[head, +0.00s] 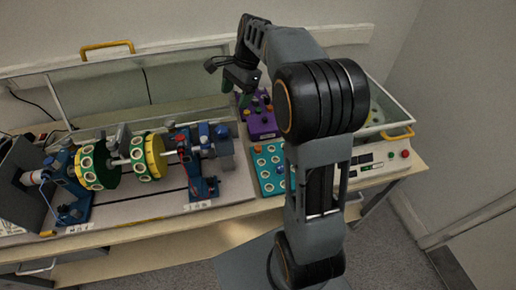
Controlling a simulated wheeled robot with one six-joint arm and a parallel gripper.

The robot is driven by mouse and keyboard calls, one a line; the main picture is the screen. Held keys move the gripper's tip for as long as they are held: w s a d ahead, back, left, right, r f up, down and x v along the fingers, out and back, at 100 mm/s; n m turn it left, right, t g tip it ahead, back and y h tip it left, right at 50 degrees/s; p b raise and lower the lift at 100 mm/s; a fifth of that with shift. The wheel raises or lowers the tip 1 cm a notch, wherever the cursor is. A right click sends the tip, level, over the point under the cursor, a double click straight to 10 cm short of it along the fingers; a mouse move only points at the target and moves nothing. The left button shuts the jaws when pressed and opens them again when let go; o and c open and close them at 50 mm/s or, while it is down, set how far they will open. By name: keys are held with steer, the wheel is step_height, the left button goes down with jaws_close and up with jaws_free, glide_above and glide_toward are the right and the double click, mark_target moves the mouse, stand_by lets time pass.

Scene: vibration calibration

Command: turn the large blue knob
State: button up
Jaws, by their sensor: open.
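A purple control box (262,124) with several small coloured knobs stands on the bench, just below and right of my gripper in the picture. My gripper (240,92) points down above the back left part of this box. It is open and I see nothing between its fingers. A large blue knob cannot be told for certain in this view. A blue rounded part (222,132) shows at the right end of the rotor rig (130,165), left of the purple box. My gripper and arm may hide part of the box top.
The rig carries green and yellow discs on a shaft. A teal panel (268,178) with round white fittings lies in front of the purple box. The bench's front edge (130,238) is clear.

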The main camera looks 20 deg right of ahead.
steer(key=s+a+f+n+t+h+b, duration=0.15)
steer(key=s+f+n+b, duration=0.25)
steer(key=s+f+n, duration=0.45)
steer(key=s+a+f+n+t+h+b, duration=0.1)
steer(key=s+f+n+t+h+b, duration=0.15)
steer(key=s+f+n+b, duration=0.65)
steer(key=m+g+b, duration=0.3)
steer(key=m+g, duration=0.1)
steer(key=m, duration=0.8)
glide_above(258, 148)
steer(key=shift+n, duration=0.25)
step_height(258, 148, down, 13)
steer(key=shift+f+b, duration=0.2)
steer(key=shift+b, duration=0.35)
steer(key=shift+a, duration=0.1)
